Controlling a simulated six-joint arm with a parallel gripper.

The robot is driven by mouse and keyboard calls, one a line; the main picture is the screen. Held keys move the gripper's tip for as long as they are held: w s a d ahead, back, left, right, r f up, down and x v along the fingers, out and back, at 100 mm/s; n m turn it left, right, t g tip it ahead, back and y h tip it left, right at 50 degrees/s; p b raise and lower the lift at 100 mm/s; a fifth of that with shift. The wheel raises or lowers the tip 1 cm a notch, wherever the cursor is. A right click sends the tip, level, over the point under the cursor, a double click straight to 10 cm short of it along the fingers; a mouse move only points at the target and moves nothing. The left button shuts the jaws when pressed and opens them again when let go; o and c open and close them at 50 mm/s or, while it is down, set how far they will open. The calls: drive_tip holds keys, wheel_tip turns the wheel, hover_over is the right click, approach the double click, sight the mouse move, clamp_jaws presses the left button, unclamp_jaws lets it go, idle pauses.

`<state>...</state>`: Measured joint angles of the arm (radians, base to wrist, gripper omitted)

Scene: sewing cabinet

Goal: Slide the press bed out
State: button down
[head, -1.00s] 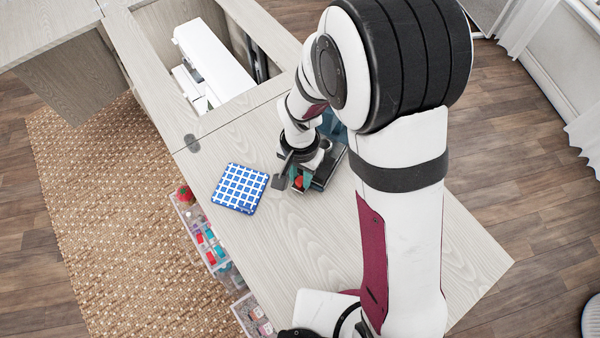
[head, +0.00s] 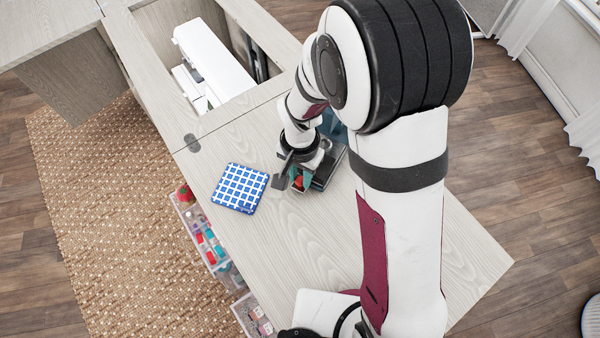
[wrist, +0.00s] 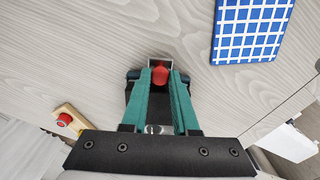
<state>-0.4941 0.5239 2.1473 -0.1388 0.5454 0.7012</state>
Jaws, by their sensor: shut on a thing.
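My gripper (wrist: 160,80) has its two teal fingers closed around a red knob (wrist: 161,76). Just past the knob a small metallic plate (wrist: 160,61) with dark parts beside it shows in the wrist view, mostly hidden by the fingers. In the head view my gripper (head: 299,182) is low over the table, with red between its fingers. Next to it is a dark, teal-blue device (head: 331,126), which looks like the press and is largely covered by my arm. I cannot tell how far its bed is out.
A blue-and-white checked pad (head: 240,188) lies close to the left of my gripper on the wooden tabletop (head: 270,250). Behind is an open well with a white machine (head: 212,62). A wooden piece with a red button (wrist: 65,118) shows in the wrist view. Clear bins (head: 207,240) stand below the left edge.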

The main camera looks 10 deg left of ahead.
drive_tip(key=s+a, duration=0.1)
drive_tip(key=s, duration=0.1)
drive_tip(key=s+a, duration=0.1)
drive_tip(key=s, duration=0.2)
drive_tip(key=s+a, duration=0.1)
drive_tip(key=s, duration=0.2)
drive_tip(key=shift+s, duration=0.2)
drive_tip(key=c, duration=0.7)
unclamp_jaws()
wheel_tip(320, 180, up, 16)
drive_tip(key=shift+f, duration=0.1)
